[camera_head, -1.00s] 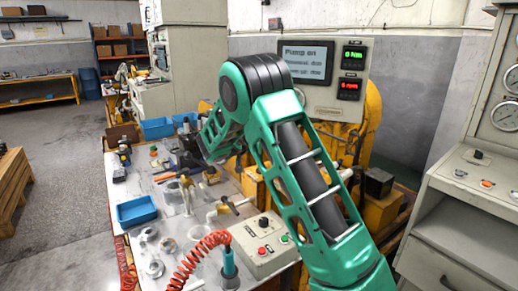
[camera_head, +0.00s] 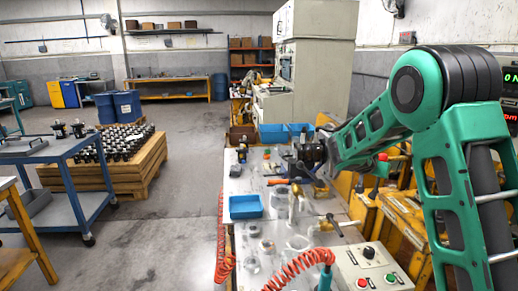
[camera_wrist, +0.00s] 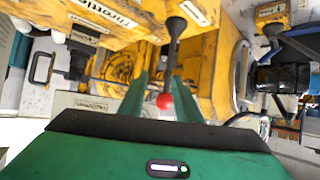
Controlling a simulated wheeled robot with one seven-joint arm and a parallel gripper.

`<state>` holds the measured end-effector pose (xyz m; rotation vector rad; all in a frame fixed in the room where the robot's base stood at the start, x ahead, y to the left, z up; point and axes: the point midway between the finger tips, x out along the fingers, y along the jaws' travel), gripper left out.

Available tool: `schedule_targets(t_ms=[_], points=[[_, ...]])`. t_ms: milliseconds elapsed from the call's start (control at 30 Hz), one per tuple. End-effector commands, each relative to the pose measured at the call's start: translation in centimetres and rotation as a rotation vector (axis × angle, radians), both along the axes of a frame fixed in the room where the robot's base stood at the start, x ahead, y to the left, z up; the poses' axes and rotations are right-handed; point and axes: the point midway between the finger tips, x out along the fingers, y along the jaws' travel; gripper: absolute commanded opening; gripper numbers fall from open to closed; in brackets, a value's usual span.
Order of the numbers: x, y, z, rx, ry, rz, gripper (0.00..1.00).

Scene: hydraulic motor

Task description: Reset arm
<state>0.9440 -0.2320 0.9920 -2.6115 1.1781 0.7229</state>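My arm (camera_head: 395,110) is green and black and reaches from the right edge of the head view toward the workbench. Yellow machinery (camera_wrist: 118,68) lies beyond the fingers. No held object shows.
The workbench (camera_head: 262,232) carries a blue tray (camera_head: 246,207), small parts and a button box (camera_head: 371,267) with a red coiled hose (camera_head: 298,264). A blue cart (camera_head: 68,165) and a pallet of parts (camera_head: 120,150) stand left. Open floor (camera_head: 170,235) lies between.

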Motion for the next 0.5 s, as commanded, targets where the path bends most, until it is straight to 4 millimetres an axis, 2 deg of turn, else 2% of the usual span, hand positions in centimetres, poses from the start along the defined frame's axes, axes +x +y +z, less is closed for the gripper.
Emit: schedule_targets(t_ms=[33, 267, 500], points=[[-1.7, 0.3, 0.6, 0.033, 0.03, 0.02, 0.3], [-9.2, 3.6, 1.1, 0.156, 0.197, 0.166, 0.3], [-18.2, 8.3, 1.4, 0.247, 0.355, 0.367, 0.3]])
